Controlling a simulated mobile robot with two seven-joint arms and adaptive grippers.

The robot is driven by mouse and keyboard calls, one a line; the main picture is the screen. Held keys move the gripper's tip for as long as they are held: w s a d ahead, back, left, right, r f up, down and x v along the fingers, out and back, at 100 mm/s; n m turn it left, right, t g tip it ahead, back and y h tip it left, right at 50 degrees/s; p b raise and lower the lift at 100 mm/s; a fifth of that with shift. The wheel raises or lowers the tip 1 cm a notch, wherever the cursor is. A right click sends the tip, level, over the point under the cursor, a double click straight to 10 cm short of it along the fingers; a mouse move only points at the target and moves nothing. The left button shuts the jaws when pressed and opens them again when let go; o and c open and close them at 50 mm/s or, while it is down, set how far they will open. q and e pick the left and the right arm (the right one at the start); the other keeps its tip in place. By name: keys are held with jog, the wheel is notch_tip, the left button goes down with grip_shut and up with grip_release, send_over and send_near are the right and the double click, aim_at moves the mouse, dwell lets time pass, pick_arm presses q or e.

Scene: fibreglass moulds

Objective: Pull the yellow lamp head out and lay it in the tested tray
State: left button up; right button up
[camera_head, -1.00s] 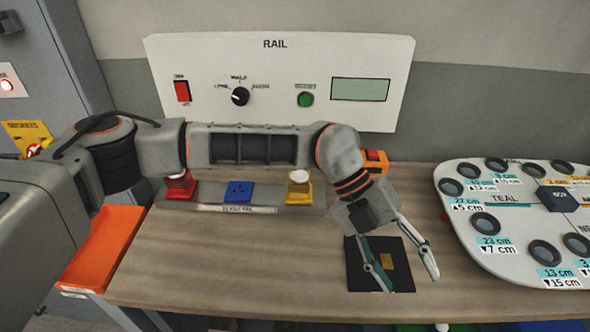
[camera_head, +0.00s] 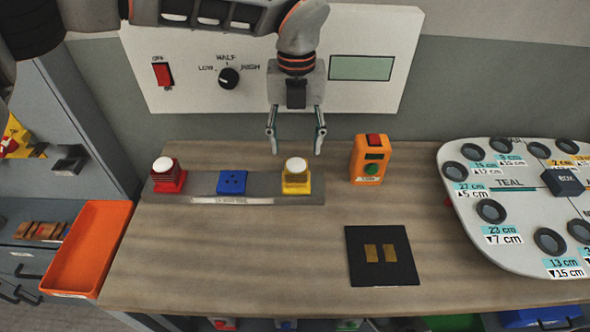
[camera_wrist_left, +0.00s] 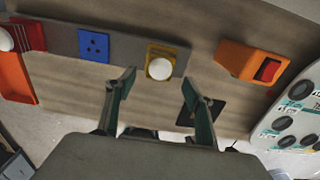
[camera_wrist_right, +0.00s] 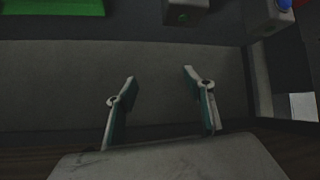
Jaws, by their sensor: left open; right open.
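The yellow lamp head (camera_head: 296,186) with a white dome stands upright at the right end of a grey rail strip (camera_head: 262,187) on the bench. My left gripper (camera_head: 295,145) is open and empty, pointing down above and behind the lamp in the head view. In the left wrist view the lamp (camera_wrist_left: 155,50) shows ahead, between the lines of the open fingers and apart from them. An empty orange tray (camera_head: 92,250) sits at the bench's left end; its label is not readable. My right gripper (camera_wrist_right: 159,78) is open and empty, seen only in its wrist view, away from the lamp.
On the same strip are a red lamp head (camera_head: 167,183) and a blue socket block (camera_head: 232,182). An orange tester box (camera_head: 370,160) stands to the right. A black pad (camera_head: 383,270) with gold plates lies in front.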

aim_at(296, 162)
pick_arm(q)
jog(key=shift+s, duration=0.1)
pick_arm(e)
jog(key=shift+s, duration=0.1)
pick_arm(q)
jog(key=shift+f, duration=0.15)
jog(key=shift+f, duration=0.55)
notch_tip(296, 162, down, 7)
jog(key=b, duration=0.4)
jog(key=shift+f, duration=0.3)
pick_arm(e)
jog(key=shift+w+a+f+y, duration=0.2)
jog(key=shift+w+a+f, duration=0.15)
jog(key=shift+a, duration=0.2)
jog(key=shift+w+a+f+y, duration=0.2)
jog(key=shift+w+a+f, duration=0.15)
jog(key=shift+a, duration=0.15)
jog(key=shift+s+f, duration=0.15)
jog(key=shift+f, duration=0.15)
jog(key=shift+r, duration=0.15)
pick_arm(q)
jog(key=shift+b, duration=0.35)
